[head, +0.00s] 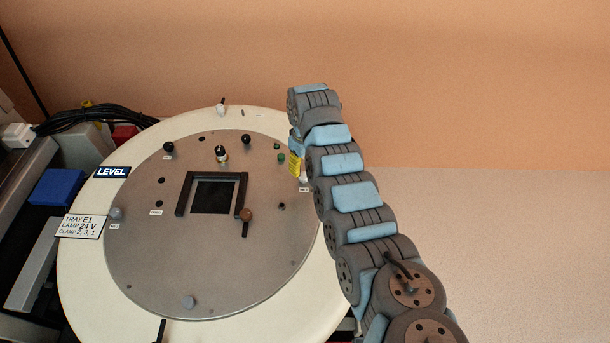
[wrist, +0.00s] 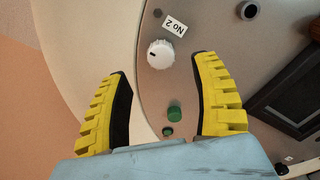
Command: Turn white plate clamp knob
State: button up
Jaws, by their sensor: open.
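The white plate clamp knob (wrist: 161,54) is a ridged round knob with a dark mark on its face, next to a "No 2" label (wrist: 174,25) in the wrist view. In the head view the white knob (head: 303,178) shows only partly, just below my gripper. My gripper (wrist: 160,62) is open, with yellow ridged fingers and dark pads. The knob appears between the fingertips, and I see no finger touching it. My gripper also shows in the head view as a yellow bit (head: 296,166), mostly hidden by my arm. The grey round plate (head: 150,260) carries the knob.
Two green pegs lie below the knob, the larger one (wrist: 174,113) between my fingers. A cream ring (head: 85,215) surrounds the plate.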

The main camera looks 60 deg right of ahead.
aim_at(305, 176)
jog(key=shift+f+b, duration=0.35)
jog(key=shift+f, duration=2.8)
grip_shut()
